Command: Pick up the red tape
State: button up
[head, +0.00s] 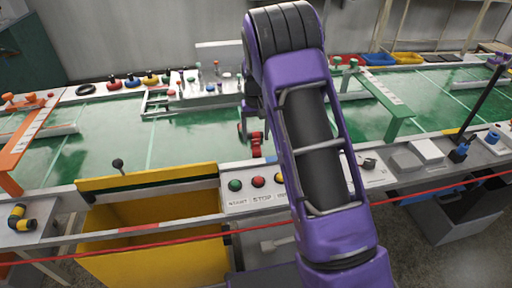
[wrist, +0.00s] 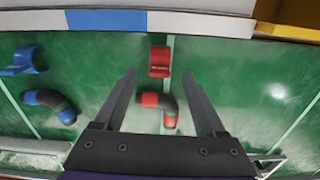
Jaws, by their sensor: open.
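A small red curved piece (wrist: 160,62), open like a clip or part of a roll, lies on the green surface in the wrist view. Nearer is a red elbow-shaped piece (wrist: 152,99) with a dark middle. I cannot tell for certain which one is the tape. Red pieces (head: 256,143) also show beside my arm in the head view. My gripper (wrist: 160,74) is open and empty. Its fingers reach to either side of the elbow, with the red curved piece just beyond and between the fingertips. In the head view my arm hides most of the gripper.
A blue curved piece (wrist: 26,63) and a blue elbow (wrist: 48,104) lie to the left in the wrist view. The table's edge strip (wrist: 195,24) runs above. A yellow bin (head: 150,225) and a button panel (head: 250,186) are in front, with a red line (head: 120,247) across.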

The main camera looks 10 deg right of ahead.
notch_tip(320, 180, down, 3)
jog(key=shift+r, duration=0.2)
grip_shut()
jog(key=shift+r, duration=0.1)
notch_tip(320, 180, up, 10)
jog(key=shift+f+p, duration=0.1)
jog(key=shift+p, duration=0.55)
jog(key=c, duration=0.7)
grip_release()
grip_shut()
